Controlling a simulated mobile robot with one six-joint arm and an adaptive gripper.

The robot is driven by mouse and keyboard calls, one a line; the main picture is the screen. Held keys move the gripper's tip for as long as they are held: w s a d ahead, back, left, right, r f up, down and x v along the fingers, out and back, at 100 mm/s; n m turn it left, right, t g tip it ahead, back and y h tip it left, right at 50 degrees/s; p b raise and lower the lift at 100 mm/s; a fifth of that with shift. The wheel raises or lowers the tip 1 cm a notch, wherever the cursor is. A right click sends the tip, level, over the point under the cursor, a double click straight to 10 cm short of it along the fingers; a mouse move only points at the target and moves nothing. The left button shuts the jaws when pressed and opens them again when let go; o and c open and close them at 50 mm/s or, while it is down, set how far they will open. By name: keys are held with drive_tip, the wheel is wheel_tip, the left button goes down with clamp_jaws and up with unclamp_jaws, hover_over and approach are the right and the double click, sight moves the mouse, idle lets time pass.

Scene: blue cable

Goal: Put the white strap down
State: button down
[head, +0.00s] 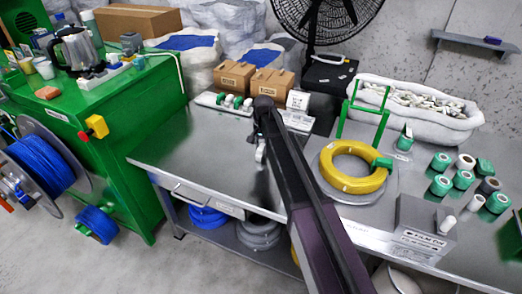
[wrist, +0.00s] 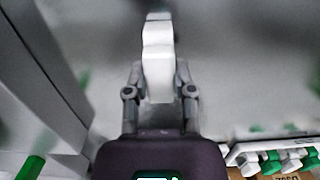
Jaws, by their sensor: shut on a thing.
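The white strap (wrist: 158,48) is between the fingers of my gripper (wrist: 159,78) in the wrist view, and it extends out past the fingertips. In the head view my gripper (head: 259,150) is above the left part of the steel table (head: 205,150), near its back. A small white bit of the strap (head: 260,153) shows below the arm there. The gripper is shut on the strap. Much of the gripper is hidden by my arm in the head view, and I cannot tell the strap's exact height above the table.
A white tray of green and white pieces (head: 207,99) and cardboard boxes (head: 270,84) stand at the back. A yellow cable coil (head: 335,178), a grey box (head: 420,230) and several tape rolls (head: 441,162) are right. The green bench (head: 120,125) is left. The table's left front is clear.

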sight(263, 145)
drive_tip(key=shift+f, duration=0.15)
drive_tip(key=shift+c, duration=2.3)
unclamp_jaws()
drive_tip(key=shift+r, duration=0.2)
wheel_tip(263, 145, up, 12)
drive_tip(key=w+p, duration=0.1)
drive_tip(key=p, duration=1.1)
drive_tip(key=shift+d, duration=0.15)
drive_tip(key=shift+s, duration=0.1)
drive_tip(key=s+d+n, duration=0.2)
drive_tip(key=s+d, duration=0.9)
drive_tip(key=s, duration=0.2)
drive_tip(key=s+d+n+t, duration=0.1)
drive_tip(key=s+d+n, duration=0.1)
drive_tip(key=s+d, duration=0.9)
drive_tip(key=s, duration=0.3)
drive_tip(key=shift+d, duration=0.2)
